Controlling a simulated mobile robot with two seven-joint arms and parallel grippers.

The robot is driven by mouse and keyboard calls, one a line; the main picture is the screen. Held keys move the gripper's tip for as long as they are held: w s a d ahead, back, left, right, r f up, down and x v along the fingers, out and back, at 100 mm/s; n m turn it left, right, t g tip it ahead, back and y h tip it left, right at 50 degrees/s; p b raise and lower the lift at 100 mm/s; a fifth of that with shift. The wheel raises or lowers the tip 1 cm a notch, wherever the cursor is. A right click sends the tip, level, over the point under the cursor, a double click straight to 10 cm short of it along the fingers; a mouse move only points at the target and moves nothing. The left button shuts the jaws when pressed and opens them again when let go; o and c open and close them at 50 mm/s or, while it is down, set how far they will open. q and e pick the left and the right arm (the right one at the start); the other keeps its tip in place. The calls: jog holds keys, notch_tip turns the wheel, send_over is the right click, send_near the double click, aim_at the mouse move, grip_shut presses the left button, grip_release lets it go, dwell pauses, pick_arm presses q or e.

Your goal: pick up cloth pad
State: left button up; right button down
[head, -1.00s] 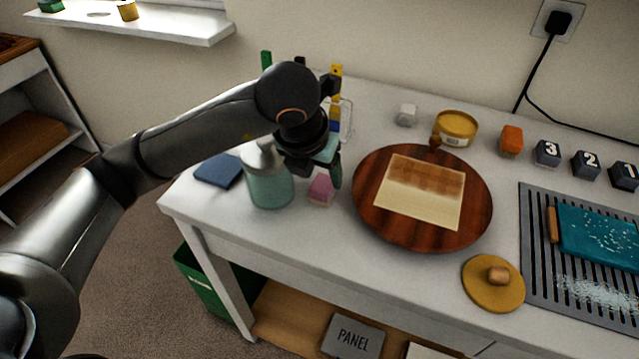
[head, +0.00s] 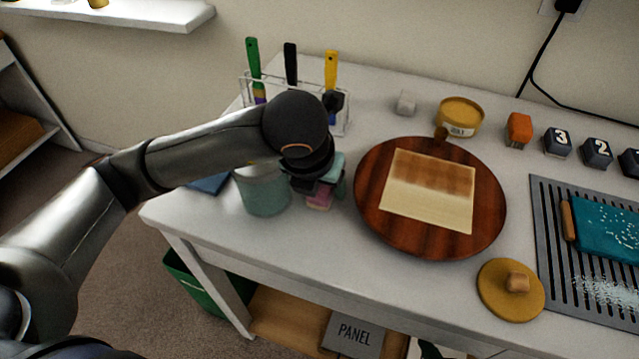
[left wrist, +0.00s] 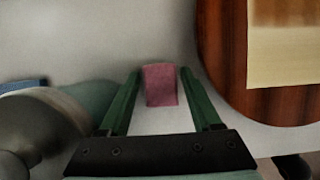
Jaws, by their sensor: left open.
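A small pink block-like pad (head: 318,198) stands on the white table, just right of a teal jar; it looks like the cloth pad. My left gripper (head: 326,182) is low over it and partly hides it. In the left wrist view the pink pad (left wrist: 160,84) lies between the tips of the two green fingers (left wrist: 160,76), with a gap on each side. The left gripper is open and holds nothing. My right gripper is not in view.
The teal jar (head: 263,192) stands close left of the gripper, a blue folded cloth (head: 208,184) behind it. A round wooden board (head: 373,216) with a panel is close on the right. A rack of colored-handled tools (head: 345,120) stands behind.

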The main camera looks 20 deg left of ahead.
pick_arm(q)
jog(key=shift+s, duration=0.1)
jog(key=shift+c, duration=0.6)
grip_shut()
pick_arm(e)
jog(key=shift+d, duration=0.2)
pick_arm(q)
jog(key=shift+r, duration=0.1)
pick_arm(e)
jog(key=shift+r, duration=0.1)
